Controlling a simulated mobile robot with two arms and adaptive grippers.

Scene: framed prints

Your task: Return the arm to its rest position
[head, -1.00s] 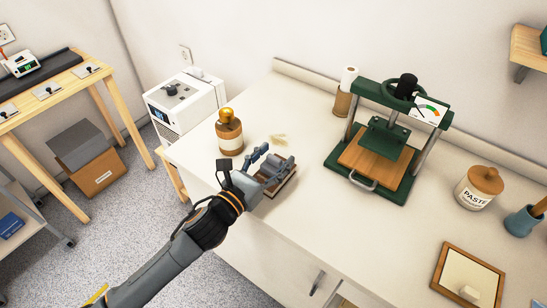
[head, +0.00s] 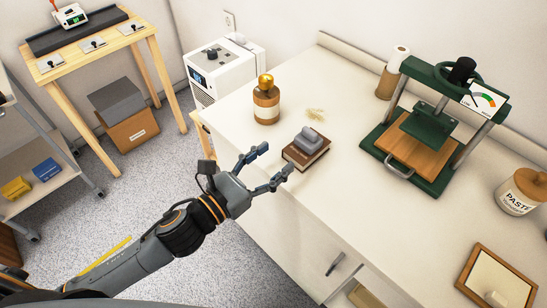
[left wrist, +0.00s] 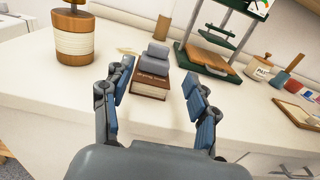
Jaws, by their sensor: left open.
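My left gripper (head: 271,170) is open and empty, at the counter's front edge in the head view. Its spread fingers also show in the left wrist view (left wrist: 160,98). Just beyond the fingertips, a brown book (head: 306,151) lies on the counter with a grey weight (head: 308,140) on top. In the left wrist view the book (left wrist: 149,88) and the weight (left wrist: 155,56) appear between and beyond the fingers, apart from them. My right gripper is in neither view.
A brown bottle (head: 266,101) stands left of the book. A green press (head: 440,118) with a wooden board stands to the right. A paste jar (head: 520,191) and a wooden-framed tray (head: 495,283) are farther right. Open floor (head: 235,262) lies left of the counter (head: 330,200).

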